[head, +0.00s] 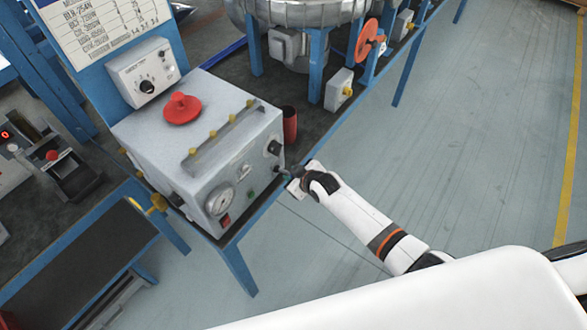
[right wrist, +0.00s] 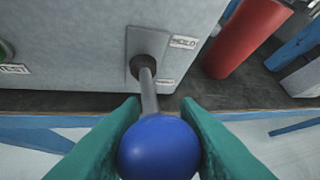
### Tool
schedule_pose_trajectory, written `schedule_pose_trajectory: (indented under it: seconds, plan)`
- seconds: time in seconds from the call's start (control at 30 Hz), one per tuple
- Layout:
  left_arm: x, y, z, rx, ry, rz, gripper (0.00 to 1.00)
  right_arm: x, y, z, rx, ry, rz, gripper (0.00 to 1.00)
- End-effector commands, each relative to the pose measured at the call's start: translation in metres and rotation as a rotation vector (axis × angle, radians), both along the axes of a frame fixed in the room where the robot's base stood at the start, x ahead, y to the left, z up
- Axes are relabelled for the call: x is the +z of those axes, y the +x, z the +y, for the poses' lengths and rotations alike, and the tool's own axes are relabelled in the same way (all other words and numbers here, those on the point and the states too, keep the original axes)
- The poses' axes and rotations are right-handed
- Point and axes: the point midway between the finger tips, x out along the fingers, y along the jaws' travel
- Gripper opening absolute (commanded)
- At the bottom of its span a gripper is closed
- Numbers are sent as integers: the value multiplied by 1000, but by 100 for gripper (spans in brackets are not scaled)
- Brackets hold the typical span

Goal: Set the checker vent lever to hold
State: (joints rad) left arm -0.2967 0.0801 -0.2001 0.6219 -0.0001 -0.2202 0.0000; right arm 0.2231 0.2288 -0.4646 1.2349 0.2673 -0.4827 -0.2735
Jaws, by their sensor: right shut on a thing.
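The checker is a grey box (head: 200,140) on the bench in the head view, with a gauge (head: 219,201) on its front. Its vent lever (right wrist: 149,95) is a grey rod with a blue ball knob (right wrist: 159,148), coming out of a round pivot on a grey plate. A HOLD label (right wrist: 183,42) is at the plate's upper right; a second small label (right wrist: 166,82), too small to read, is lower right. The rod points toward the camera, between neither label clearly. My right gripper (right wrist: 159,135) is shut on the blue knob, one green finger each side. My left gripper is out of view.
A red cylinder (right wrist: 246,38) stands close to the right of the checker; it also shows in the head view (head: 290,124). A blue bench edge runs below the lever. Open floor (head: 480,150) lies to the right.

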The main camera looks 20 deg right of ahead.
Motion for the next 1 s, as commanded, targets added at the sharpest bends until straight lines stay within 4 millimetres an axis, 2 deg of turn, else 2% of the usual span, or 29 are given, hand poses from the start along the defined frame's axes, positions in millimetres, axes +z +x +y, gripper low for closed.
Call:
schedule_pose_trajectory:
  seconds: [0.03, 0.17, 0.63, 0.67, 0.77, 1.0]
  plan:
    - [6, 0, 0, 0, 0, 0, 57, 4, 1, 0, 0, -8, 10, 0]
    - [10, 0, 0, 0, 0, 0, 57, 4, 1, 0, 0, -26, 30, 0]
    - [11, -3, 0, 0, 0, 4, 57, 3, 1, 0, 0, -33, 40, 0]
    - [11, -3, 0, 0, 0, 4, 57, 3, 1, 0, 0, -33, 40, 32]
    - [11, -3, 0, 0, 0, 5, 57, 3, 1, 0, 0, -33, 39, 49]
    - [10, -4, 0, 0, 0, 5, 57, 3, 1, 0, -1, -32, 39, 51]
